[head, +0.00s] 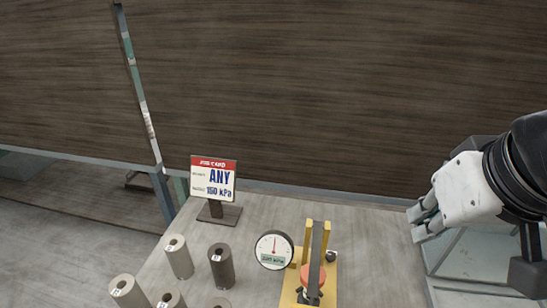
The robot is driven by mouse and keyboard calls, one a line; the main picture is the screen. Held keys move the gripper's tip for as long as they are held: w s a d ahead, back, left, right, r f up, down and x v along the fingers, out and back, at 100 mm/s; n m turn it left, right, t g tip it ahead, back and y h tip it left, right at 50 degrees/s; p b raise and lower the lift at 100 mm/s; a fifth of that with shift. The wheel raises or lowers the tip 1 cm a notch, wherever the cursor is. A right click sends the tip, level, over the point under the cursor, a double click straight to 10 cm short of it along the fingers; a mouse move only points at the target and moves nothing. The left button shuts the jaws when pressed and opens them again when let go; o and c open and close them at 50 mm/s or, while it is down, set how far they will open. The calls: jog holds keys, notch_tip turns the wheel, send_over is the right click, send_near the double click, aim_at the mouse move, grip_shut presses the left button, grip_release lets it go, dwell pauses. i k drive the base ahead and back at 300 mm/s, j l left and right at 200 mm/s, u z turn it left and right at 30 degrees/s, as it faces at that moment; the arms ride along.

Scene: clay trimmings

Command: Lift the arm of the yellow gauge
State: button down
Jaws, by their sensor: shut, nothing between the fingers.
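The yellow gauge (331,288) stands at the front of the grey table in the head view. It has two yellow uprights, and its dark arm (316,262) shows as a long bar between them. A reddish-orange round piece (306,275) sits beside the bar. A round white dial (273,246) with a dark rim and red needle is at its left. The lower end of the gauge is near the picture's bottom edge. My gripper (425,222) is shut and empty, well to the right of the gauge and apart from it.
Several numbered clay cylinders (179,258) stand left of the gauge. A job card (212,182) on a dark stand reads "ANY" and "150 kPa". A grey, glass-like box (470,258) lies under and beside my gripper.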

aim_at(312, 289)
jog(key=u, duration=0.6)
jog(key=k+l+u, duration=0.1)
jog(key=l, duration=0.2)
jog(key=k+l+u, duration=0.1)
jog(key=l, duration=0.2)
jog(key=k+l+u, duration=0.1)
jog(key=k+l, duration=0.05)
jog(key=l, duration=0.1)
